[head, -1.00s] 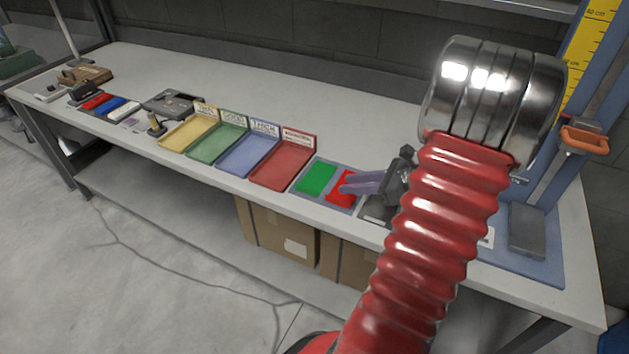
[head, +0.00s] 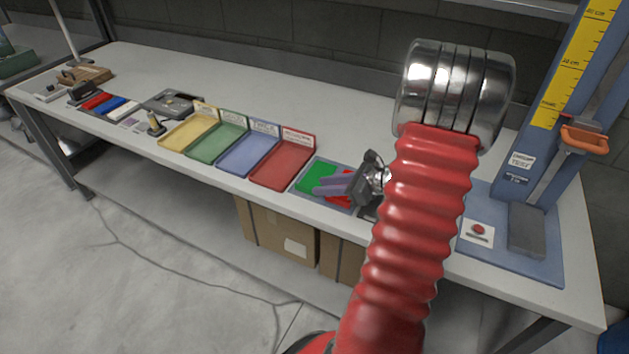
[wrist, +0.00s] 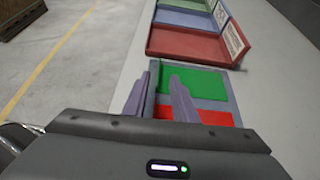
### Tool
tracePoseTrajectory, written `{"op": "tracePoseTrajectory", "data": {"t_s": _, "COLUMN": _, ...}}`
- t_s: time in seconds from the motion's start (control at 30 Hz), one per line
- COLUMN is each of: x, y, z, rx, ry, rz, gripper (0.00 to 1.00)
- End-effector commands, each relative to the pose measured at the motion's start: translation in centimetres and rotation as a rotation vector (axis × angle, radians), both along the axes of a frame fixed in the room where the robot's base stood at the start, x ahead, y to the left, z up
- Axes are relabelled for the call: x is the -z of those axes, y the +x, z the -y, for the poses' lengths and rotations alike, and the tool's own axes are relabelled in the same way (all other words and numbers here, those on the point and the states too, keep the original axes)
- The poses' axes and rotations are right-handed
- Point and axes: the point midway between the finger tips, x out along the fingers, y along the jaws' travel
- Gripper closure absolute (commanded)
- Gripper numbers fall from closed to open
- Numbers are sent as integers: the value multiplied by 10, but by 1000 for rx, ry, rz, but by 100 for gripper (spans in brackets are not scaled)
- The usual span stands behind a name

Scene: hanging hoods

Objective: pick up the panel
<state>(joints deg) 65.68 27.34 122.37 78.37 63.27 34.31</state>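A flat green panel (head: 313,172) and a flat red panel (head: 346,202) lie side by side on a grey-blue mat near the bench's front edge. I cannot tell which one the task means. In the head view the fingers cover parts of both panels. In the wrist view, the fingers (wrist: 163,75) point past the red panel (wrist: 216,118) toward the green panel (wrist: 203,82). The gap between fingers and panels is hard to judge.
A red tray (head: 282,165) stands just left of the mat, with blue, green and yellow trays beyond it. At the right, a height gauge with a yellow scale (head: 570,70) stands on a blue base, near a red button (head: 478,230).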

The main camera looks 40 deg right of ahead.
Motion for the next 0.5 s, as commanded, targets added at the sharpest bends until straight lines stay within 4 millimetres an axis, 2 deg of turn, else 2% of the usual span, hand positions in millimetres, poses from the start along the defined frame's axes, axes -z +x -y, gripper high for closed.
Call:
{"op": "tracePoseTrajectory", "data": {"t_s": 0.33, "x": 1, "y": 1, "z": -1, "rx": 0, "ry": 0, "rz": 0, "gripper": 75}}
{"op": "tracePoseTrajectory", "data": {"t_s": 0.5, "x": 8, "y": 13, "z": -7, "rx": -2, "ry": 0, "rz": 0, "gripper": 75}}
